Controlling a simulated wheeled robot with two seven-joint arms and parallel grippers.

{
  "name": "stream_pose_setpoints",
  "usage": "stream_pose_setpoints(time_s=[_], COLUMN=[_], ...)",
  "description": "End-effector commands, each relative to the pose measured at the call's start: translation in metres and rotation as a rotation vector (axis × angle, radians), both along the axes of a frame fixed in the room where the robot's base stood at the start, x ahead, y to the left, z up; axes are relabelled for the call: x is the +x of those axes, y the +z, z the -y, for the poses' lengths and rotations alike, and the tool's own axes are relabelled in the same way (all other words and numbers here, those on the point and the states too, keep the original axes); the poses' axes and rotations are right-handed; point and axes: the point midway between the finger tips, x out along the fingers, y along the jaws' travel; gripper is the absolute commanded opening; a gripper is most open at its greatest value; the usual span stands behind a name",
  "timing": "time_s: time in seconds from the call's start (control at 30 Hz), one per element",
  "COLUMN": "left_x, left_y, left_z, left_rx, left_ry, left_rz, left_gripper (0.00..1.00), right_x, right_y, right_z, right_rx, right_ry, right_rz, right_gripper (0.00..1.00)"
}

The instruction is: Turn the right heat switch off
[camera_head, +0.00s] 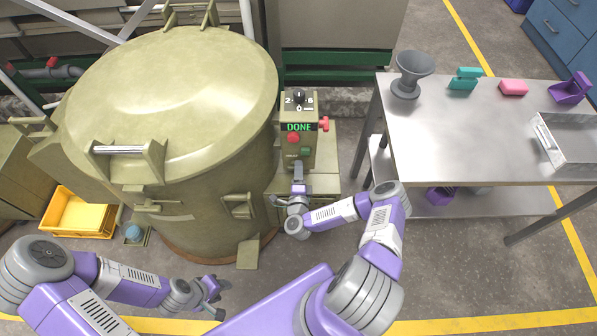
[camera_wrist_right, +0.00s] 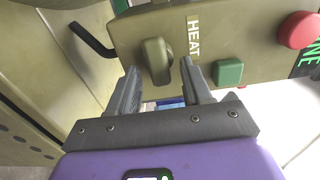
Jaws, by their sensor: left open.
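The heat switch (camera_wrist_right: 157,62), an olive knob beside a HEAT label (camera_wrist_right: 194,37), is on the control box (camera_head: 300,110) next to the large barrel. In the right wrist view the knob is between the fingertips of my right gripper (camera_wrist_right: 160,66), with a visible gap on each side. The gripper is open. In the head view my right gripper (camera_head: 298,170) is at the lower front of the box and the switch cannot be made out. My left gripper (camera_head: 213,294) is open and empty, low in front of the barrel.
The box has a red button (camera_head: 293,138), a green button (camera_wrist_right: 228,72), a dial (camera_head: 299,97) and a display (camera_head: 299,127) reading DONE. The large olive barrel (camera_head: 170,100) stands close at left. A steel table (camera_head: 460,130) stands at right. A yellow crate (camera_head: 78,214) is on the floor.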

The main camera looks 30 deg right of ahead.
Motion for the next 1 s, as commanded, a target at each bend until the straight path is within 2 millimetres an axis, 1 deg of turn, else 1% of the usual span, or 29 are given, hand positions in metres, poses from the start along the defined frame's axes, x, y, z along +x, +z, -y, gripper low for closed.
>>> stream_pose_setpoints(time_s=[0.07, 0.17, 0.43, 0.6, 0.73, 1.0], left_x=[0.0, 0.0, 0.0, 0.0, 0.0, 0.0], left_y=[0.001, 0.004, 0.016, 0.02, 0.02, 0.02], left_z=[0.0, 0.0, 0.0, 0.0, 0.0, 0.0], left_rx=[0.0, 0.0, 0.0, 0.0, 0.0, 0.0], left_ry=[0.0, 0.0, 0.0, 0.0, 0.0, 0.0], left_rz=[0.0, 0.0, 0.0, 0.0, 0.0, 0.0], left_gripper=[0.43, 0.43, 0.43, 0.43, 0.43, 0.43], right_x=[-0.001, -0.008, -0.046, -0.061, -0.065, -0.065], right_y=[0.0, 0.001, 0.001, 0.001, 0.0, 0.0], right_z=[0.0, -0.005, -0.029, -0.038, -0.04, -0.04], right_rx=[-0.001, 0.001, 0.004, 0.001, 0.001, 0.0], right_ry=[-0.001, 0.001, 0.001, 0.001, 0.0, 0.0], right_rz=[-0.001, -0.002, -0.002, -0.002, -0.001, 0.0], right_gripper=[0.49, 0.49, 0.49, 0.49, 0.49, 0.49])
